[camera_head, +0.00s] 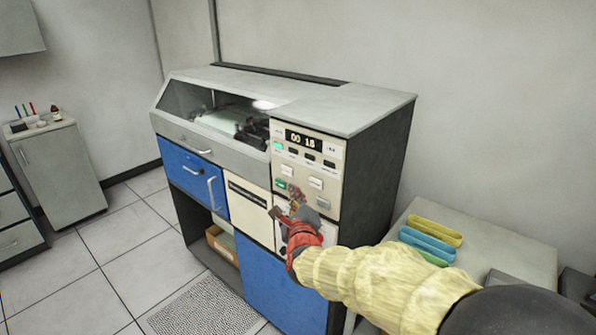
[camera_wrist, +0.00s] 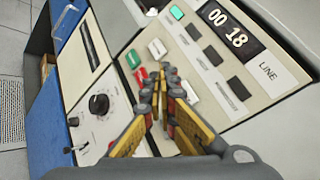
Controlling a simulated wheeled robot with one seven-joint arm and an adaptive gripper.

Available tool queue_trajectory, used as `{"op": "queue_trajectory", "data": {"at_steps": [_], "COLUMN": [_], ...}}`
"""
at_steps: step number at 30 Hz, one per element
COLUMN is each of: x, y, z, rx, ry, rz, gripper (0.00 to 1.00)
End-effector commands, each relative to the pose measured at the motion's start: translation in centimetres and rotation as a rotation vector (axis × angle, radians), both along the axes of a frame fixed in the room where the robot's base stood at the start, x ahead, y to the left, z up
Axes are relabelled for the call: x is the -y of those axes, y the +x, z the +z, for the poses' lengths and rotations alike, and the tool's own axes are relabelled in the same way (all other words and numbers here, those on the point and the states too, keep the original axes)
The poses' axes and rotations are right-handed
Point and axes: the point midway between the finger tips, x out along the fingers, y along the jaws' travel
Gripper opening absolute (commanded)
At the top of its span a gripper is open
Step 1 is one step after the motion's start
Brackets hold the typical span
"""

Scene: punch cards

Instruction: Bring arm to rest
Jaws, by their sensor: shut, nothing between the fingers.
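My gripper (camera_head: 291,200) is at the end of my arm, which reaches in from the lower right of the head view. It is in front of the control panel (camera_head: 325,160) of a large grey and blue machine (camera_head: 290,108). In the wrist view my gripper (camera_wrist: 163,80) has its fingertips together with nothing between them. The fingertips are close to the panel's green and red buttons (camera_wrist: 137,65); I cannot tell whether they touch. The panel's display (camera_wrist: 232,27) reads 00 18.
A low grey table (camera_head: 510,260) with yellow, blue and green trays (camera_head: 428,243) stands at the right, near my arm. A grey cabinet (camera_head: 60,175) with small items on top stands at the left. The tiled floor (camera_head: 110,260) between is clear apart from a perforated mat (camera_head: 205,308).

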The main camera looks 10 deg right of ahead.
Motion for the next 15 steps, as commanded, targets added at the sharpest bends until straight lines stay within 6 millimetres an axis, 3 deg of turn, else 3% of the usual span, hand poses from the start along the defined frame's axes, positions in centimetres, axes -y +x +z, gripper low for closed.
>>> {"op": "queue_trajectory", "data": {"at_steps": [5,8,11,15], "x": [-0.1,-0.8,-2.4,-4.6], "y": [0.0,-0.1,-1.4,-5.2], "z": [-0.2,-2.1,-6.6,-11.4], "rx": [-0.018,-0.105,-0.267,-0.471], "ry": [-0.065,-0.200,-0.409,-0.734], "rz": [0.008,0.054,0.168,0.408], "gripper": [0.00,0.00,0.00,0.00]}}
